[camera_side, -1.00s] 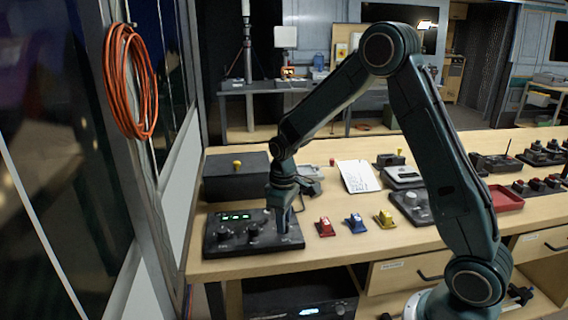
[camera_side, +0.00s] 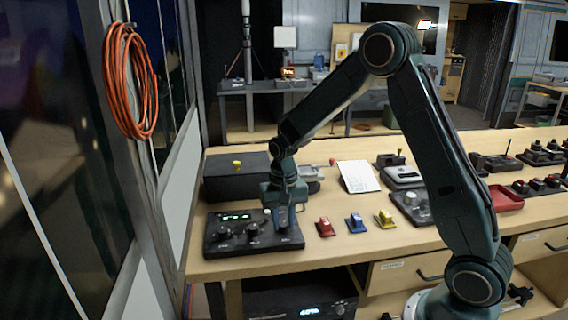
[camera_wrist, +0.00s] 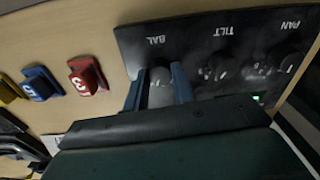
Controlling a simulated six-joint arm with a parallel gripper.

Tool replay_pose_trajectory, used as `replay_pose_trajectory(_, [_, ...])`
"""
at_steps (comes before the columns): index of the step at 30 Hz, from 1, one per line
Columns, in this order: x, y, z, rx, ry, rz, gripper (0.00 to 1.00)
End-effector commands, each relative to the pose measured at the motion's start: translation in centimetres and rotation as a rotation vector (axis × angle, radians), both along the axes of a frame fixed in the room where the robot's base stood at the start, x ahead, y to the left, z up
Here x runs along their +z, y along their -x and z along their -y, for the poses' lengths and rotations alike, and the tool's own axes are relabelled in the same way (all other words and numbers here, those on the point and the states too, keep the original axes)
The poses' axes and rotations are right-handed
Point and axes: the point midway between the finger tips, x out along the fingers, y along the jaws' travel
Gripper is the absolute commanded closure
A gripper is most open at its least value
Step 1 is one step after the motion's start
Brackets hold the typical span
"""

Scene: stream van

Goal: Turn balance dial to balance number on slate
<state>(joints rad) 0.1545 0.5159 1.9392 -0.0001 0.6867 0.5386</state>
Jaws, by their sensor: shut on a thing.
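The black control panel (camera_side: 230,250) lies at the left end of the desk, with a lit green display (camera_side: 236,217) and a row of knobs. In the wrist view the knobs are lettered PAN (camera_wrist: 287,62), TILT (camera_wrist: 222,66) and BAL, upside down. My gripper (camera_wrist: 160,92) is shut on the BAL dial (camera_wrist: 161,76), a finger on each side. In the side view my gripper (camera_side: 283,222) points down at the panel's right end and hides that dial. The display's digits are too small to read.
Red (camera_side: 324,227), blue (camera_side: 355,223) and yellow (camera_side: 384,218) numbered blocks stand right of the panel. A dark box (camera_side: 236,178) is behind it. Another panel with a knob (camera_side: 412,206) and a red tray (camera_side: 505,197) are farther right. Bare desk lies in front of the blocks.

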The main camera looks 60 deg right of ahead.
Motion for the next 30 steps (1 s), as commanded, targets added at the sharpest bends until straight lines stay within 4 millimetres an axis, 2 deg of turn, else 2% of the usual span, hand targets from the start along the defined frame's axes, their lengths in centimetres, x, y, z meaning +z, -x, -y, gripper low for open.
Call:
replay_pose_trajectory(15, [0.05, -0.04, 0.00, -0.461, 0.000, 0.001, 0.97])
replay_pose_trajectory(21, [0.06, -0.04, 0.01, -0.571, 0.000, 0.001, 0.97])
replay_pose_trajectory(30, [0.06, -0.04, 0.01, -0.632, 0.000, 0.001, 0.97])
